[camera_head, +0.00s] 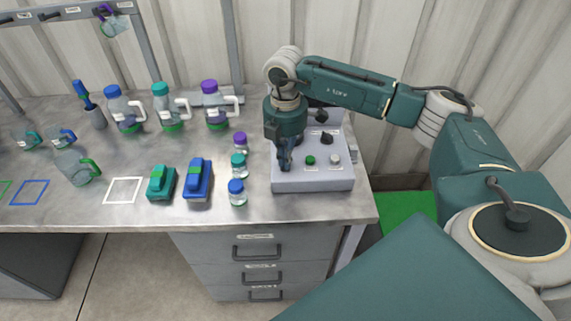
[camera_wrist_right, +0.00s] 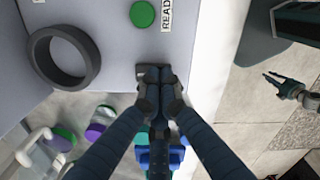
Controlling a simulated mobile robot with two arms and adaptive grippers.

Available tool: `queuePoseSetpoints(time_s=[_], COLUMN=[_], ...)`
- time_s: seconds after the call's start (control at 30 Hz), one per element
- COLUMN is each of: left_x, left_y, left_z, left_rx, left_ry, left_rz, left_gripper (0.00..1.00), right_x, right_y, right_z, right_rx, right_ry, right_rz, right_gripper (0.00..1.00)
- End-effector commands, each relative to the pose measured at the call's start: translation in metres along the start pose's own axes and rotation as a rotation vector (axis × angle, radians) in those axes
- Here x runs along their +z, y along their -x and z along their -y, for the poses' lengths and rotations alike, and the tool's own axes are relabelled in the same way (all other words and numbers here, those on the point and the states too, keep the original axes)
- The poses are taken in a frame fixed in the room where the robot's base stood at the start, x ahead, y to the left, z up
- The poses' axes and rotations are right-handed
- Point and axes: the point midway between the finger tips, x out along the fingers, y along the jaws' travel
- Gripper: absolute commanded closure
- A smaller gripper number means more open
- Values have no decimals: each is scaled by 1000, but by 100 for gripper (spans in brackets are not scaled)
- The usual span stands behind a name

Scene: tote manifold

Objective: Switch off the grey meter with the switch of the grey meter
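The grey meter (camera_head: 312,184) stands at the right end of the bench, with a green button (camera_head: 310,160), a white button (camera_head: 334,159) and black knobs on its face. My right gripper (camera_head: 286,163) points down over its front left part and hides the switch in the head view. In the right wrist view a small dark switch (camera_wrist_right: 146,69) shows on the grey face (camera_wrist_right: 105,20) below the green button. My right gripper (camera_wrist_right: 158,80) is shut, its fingertips together at the switch; contact is unclear. My left gripper (camera_wrist_right: 276,84) appears open over the floor.
Small capped bottles (camera_head: 238,192) stand close left of the meter. A blue device (camera_head: 198,180) and a teal device (camera_head: 161,183) lie farther left. Larger jugs (camera_head: 216,110) stand at the back. The bench's right edge is just beyond the meter.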

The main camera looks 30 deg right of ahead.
Motion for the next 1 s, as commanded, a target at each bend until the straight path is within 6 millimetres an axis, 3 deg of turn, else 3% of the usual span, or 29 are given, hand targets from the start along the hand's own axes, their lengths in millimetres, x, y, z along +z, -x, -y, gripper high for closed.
queuePoseSetpoints(time_s=[0.8,1.0], left_x=[-4,-4], left_y=[44,48], left_z=[1,1], left_rx=[0,0], left_ry=[0,0], left_rz=[0,0], left_gripper=[74,74], right_x=[0,0], right_y=[62,69], right_z=[1,1], right_rx=[-4,-5], right_ry=[1,1], right_rz=[0,0], right_gripper=[100,100])
